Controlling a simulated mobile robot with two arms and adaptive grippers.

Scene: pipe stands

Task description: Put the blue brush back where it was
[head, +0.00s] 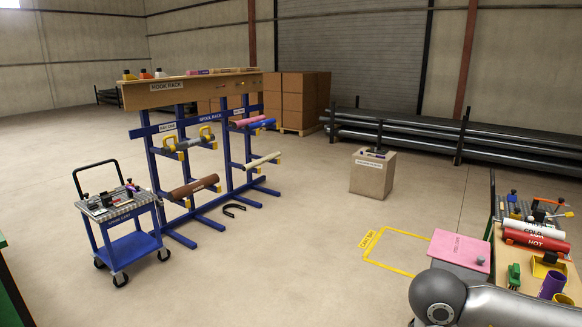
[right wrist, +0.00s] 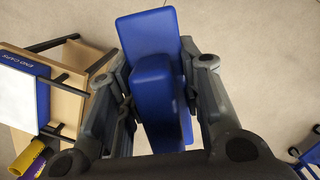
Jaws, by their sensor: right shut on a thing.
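In the right wrist view my right gripper (right wrist: 156,66) is shut on the blue brush (right wrist: 150,30). The brush shows as a wide flat blue block with a narrower blue block in front of it, between the two grey fingers. Below the brush in that view is bare concrete floor; how high it hangs is hard to tell. In the head view part of my right arm (head: 490,303) comes in at the bottom right; its gripper and the brush are out of that picture. My left gripper is not in view.
A workbench (head: 504,258) with pipes, cups and tools stands at the right. A box marked END CAPS (right wrist: 62,80) is left of my right gripper. A blue work cart (head: 130,247), a hook rack (head: 200,90) and a pedestal (head: 372,178) stand farther off. The central floor is open.

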